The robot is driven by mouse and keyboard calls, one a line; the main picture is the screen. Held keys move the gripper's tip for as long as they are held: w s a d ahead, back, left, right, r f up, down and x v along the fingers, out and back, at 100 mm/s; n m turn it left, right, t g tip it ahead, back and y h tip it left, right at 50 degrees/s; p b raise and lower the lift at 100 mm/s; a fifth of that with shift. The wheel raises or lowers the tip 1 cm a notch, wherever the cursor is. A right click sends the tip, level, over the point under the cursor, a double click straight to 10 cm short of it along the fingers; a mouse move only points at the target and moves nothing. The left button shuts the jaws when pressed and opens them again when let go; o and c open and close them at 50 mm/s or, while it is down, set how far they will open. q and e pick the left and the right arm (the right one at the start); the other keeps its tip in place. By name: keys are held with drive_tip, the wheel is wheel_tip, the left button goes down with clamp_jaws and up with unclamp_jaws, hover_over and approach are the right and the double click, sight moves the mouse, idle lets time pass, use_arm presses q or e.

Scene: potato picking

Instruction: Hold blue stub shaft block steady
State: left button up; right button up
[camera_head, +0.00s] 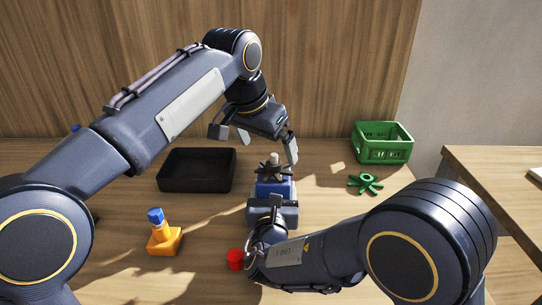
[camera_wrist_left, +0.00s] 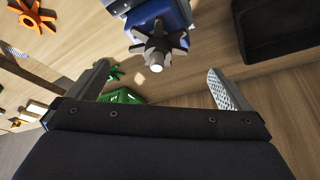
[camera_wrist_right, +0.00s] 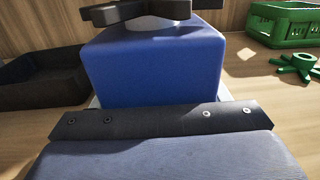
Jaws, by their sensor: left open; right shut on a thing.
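The blue stub shaft block (camera_head: 276,188) stands upright on the table. A dark spoked wheel (camera_head: 272,169) sits on top of it around a pale shaft end. The block also shows in the right wrist view (camera_wrist_right: 155,65) and in the left wrist view (camera_wrist_left: 172,17). My right gripper (camera_head: 273,207) is shut on the block from the near side; its fingertips are mostly hidden. My left gripper (camera_head: 255,143) is open and empty, above and behind the block. In the left wrist view the wheel (camera_wrist_left: 158,45) lies beyond the space between its fingers.
A black tray (camera_head: 197,187) stands left of the block. A green crate (camera_head: 382,148) and a green spoked piece (camera_head: 365,184) are at the right. A second table (camera_head: 500,170) stands far right.

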sight(271, 156)
use_arm(q)
drive_tip(key=shift+x, duration=2.7)
drive_tip(key=shift+c, duration=0.4)
drive_tip(key=c, duration=0.9)
drive_tip(key=shift+r, duration=3.1)
drive_tip(key=shift+r, duration=0.1)
drive_tip(key=shift+r, duration=3.45)
